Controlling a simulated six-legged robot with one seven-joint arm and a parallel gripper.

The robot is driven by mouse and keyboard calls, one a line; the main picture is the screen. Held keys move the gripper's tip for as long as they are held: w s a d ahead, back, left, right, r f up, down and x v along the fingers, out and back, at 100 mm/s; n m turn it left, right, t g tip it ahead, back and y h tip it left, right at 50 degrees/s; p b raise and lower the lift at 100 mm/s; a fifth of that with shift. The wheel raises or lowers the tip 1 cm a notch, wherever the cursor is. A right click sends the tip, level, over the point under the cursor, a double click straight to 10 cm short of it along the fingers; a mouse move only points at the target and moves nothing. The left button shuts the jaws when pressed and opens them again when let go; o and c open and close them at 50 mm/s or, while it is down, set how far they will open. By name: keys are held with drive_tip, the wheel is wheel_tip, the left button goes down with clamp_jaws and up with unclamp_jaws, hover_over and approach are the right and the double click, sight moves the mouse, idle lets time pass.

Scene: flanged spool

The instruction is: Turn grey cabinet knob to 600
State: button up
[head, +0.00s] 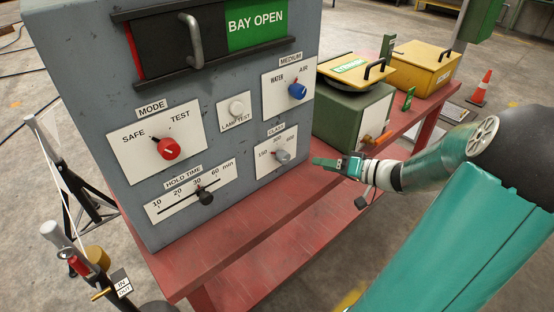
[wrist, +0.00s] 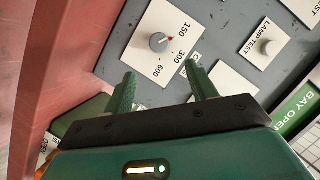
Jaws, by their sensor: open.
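The grey knob (head: 283,157) sits on the white CLASS plate (head: 268,168) at the lower right of the cabinet front. The plate reads 150, 300 and 600. The knob's small red mark is on the 150 side, away from 600. In the wrist view the knob (wrist: 158,41) is ahead of the fingers, with clear space between. My gripper (head: 320,163) is open and empty, to the right of the knob in the head view. Its two green fingers also show in the wrist view (wrist: 160,70). Nothing hides the knob.
A blue MEDIUM knob (head: 298,91) is above, a LAMP TEST button (head: 236,108) up left, a red MODE knob (head: 168,148) and HOLD TIME slider (head: 205,197) left. A green box (head: 352,115) with an orange handle stands right of the cabinet on the red bench (head: 270,245).

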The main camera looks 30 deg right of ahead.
sight(287, 158)
drive_tip(key=x, duration=1.4)
drive_tip(key=shift+s+d+f, duration=0.1)
drive_tip(key=shift+f, duration=0.05)
drive_tip(key=c, duration=1)
